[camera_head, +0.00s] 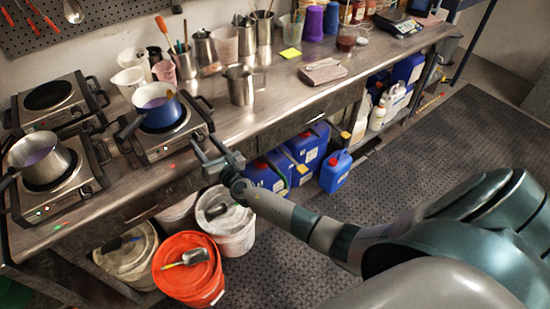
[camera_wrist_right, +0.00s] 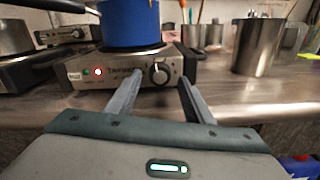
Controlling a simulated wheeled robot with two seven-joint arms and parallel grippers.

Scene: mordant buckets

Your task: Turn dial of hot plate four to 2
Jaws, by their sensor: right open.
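A hot plate (camera_head: 150,154) with a blue pot (camera_head: 160,108) on it stands near the table's front edge. In the right wrist view, its front panel (camera_wrist_right: 118,72) shows a round dial (camera_wrist_right: 159,73) with a pale pointer mark, and green and red lights at left. I cannot read a plate number or the dial's setting. My right gripper (camera_head: 206,143) is open and empty, just in front of this panel. In the right wrist view, its fingers (camera_wrist_right: 158,86) point at the dial, one toward each side, seemingly short of touching it. My left gripper is not in view.
Two more hot plates stand at left, one bare (camera_head: 50,96) and one with a steel pot (camera_head: 38,155). A steel jug (camera_head: 240,86) stands right of the blue pot. Buckets, one with an orange lid (camera_head: 185,265), stand on the floor below.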

